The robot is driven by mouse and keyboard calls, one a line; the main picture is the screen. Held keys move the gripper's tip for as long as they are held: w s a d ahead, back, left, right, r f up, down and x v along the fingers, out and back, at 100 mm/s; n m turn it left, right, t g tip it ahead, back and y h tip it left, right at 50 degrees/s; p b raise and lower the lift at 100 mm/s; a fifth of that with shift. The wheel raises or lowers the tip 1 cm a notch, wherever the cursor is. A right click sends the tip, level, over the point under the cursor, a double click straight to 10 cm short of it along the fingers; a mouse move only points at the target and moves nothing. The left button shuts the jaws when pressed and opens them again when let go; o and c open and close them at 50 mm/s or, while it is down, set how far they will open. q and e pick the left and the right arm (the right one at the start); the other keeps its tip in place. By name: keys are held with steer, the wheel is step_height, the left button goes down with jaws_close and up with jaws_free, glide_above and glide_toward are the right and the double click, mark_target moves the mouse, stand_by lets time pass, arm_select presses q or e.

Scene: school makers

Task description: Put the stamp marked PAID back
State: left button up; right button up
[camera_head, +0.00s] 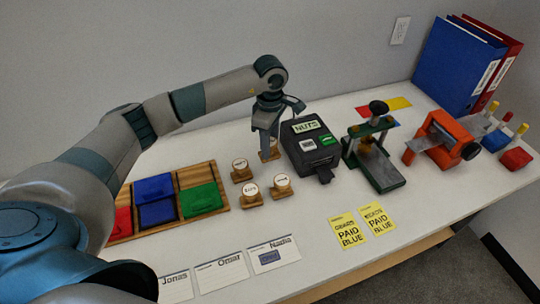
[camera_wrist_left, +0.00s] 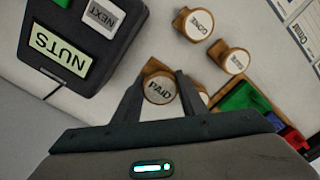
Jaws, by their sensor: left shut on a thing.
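My left gripper (camera_head: 268,128) points down at the back of the table, left of the black NUTS machine. It is shut on the stamp marked PAID (camera_wrist_left: 160,88), whose round white top shows between the fingers in the left wrist view. In the head view this stamp (camera_head: 270,152) is partly hidden by the fingers; I cannot tell whether it touches the table. Three other round-topped wooden stamps stand nearby: one at the left (camera_head: 241,170), one in front (camera_head: 251,192) and one at the right (camera_head: 282,186). My right gripper is not in view.
The black NUTS machine (camera_head: 312,148) stands close right of the gripper. A wooden tray (camera_head: 190,177) with red, blue and green pads lies left. Name cards (camera_head: 222,271) and yellow PAID BLUE notes (camera_head: 349,231) lie in front. A green press (camera_head: 380,172) and orange tool (camera_head: 442,140) stand right.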

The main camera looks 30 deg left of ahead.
arm_select(q)
steer(key=shift+f, duration=1)
steer(key=shift+f+p, duration=0.8)
steer(key=shift+f, duration=1.05)
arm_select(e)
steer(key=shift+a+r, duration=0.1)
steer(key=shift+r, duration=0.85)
arm_select(q)
steer(key=shift+f, duration=0.1)
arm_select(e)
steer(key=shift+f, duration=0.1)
